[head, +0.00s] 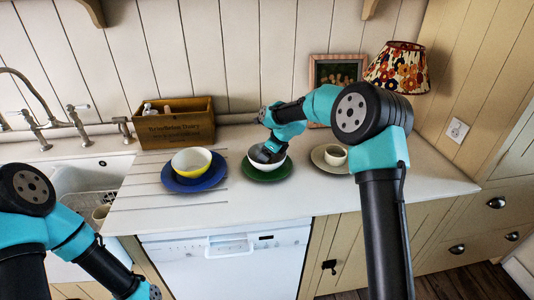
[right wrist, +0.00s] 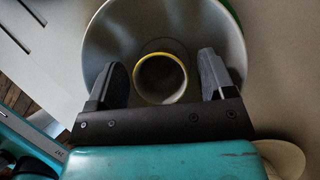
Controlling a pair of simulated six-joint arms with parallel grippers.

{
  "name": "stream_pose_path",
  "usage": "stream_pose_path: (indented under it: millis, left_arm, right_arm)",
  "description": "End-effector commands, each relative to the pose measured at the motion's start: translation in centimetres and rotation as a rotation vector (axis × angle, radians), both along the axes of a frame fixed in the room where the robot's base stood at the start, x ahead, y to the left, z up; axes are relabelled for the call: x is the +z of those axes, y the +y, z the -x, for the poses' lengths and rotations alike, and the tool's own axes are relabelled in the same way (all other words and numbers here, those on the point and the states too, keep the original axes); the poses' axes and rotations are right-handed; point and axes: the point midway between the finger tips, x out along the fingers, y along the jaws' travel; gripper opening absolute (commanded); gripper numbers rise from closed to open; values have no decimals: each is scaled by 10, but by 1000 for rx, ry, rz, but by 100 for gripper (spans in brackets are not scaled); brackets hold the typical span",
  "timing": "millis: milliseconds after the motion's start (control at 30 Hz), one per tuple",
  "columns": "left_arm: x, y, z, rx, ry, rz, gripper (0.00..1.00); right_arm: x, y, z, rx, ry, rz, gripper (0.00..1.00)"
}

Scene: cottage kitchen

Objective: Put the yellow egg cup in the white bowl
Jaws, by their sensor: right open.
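The white bowl (head: 267,167) stands on a green plate (head: 266,178) in the middle of the counter. It also fills the upper part of the right wrist view (right wrist: 212,28). The yellow egg cup (right wrist: 160,78), seen from above with its yellow rim, is inside the bowl; in the head view my gripper hides it. My right gripper (right wrist: 160,84) is open, with one finger on each side of the egg cup and a gap on both sides. In the head view it reaches down into the bowl (head: 266,154). My left gripper (head: 148,291) is at the bottom edge, partly cut off.
A yellow-and-white bowl (head: 192,160) sits on a blue plate (head: 194,186) to the left. A white cup (head: 336,155) on a saucer (head: 328,166) stands to the right. A wooden box (head: 176,130), picture frame (head: 337,70) and lamp (head: 398,68) are behind. The sink (head: 80,180) is at left.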

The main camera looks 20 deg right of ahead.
Motion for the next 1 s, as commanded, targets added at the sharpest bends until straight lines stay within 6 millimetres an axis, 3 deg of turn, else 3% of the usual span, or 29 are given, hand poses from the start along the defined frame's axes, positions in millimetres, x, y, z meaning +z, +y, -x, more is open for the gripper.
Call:
stream_pose_path:
  millis: [367,1000]
  left_arm:
    - [0,0,0,0,0,0,43]
    - [0,0,0,0,0,0,43]
  right_arm:
    - [14,-3,2,-1,-2,0,76]
    - [105,-44,35,0,-1,1,76]
